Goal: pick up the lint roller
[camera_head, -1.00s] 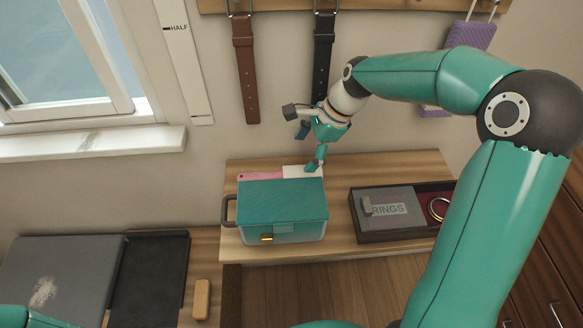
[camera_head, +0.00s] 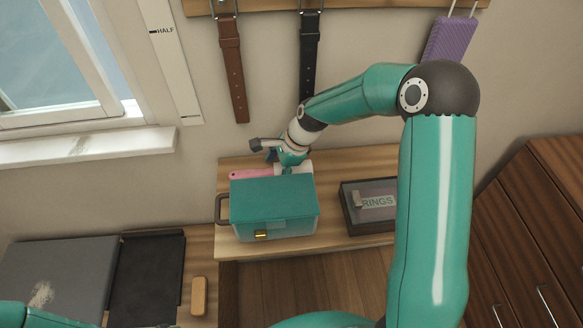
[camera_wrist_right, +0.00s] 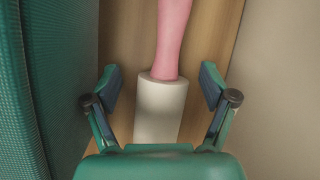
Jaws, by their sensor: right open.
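The lint roller (camera_head: 249,174) lies on the wooden shelf behind the teal box (camera_head: 273,205), its pink handle to the left and its white roll to the right. The box hides part of it. My right gripper (camera_head: 287,170) is over the white roll, behind the box. In the right wrist view, the open fingers of my right gripper (camera_wrist_right: 160,82) are on either side of the lint roller (camera_wrist_right: 162,100), near where handle and roll meet, with gaps on both sides. Only a bit of my left arm shows at the lower left; its gripper is out of view.
The teal box wall (camera_wrist_right: 42,90) rises close on the left in the wrist view; the room wall (camera_wrist_right: 283,90) is on the right. A rings case (camera_head: 372,203) stands right of the box. Belts (camera_head: 232,70) hang on the wall above.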

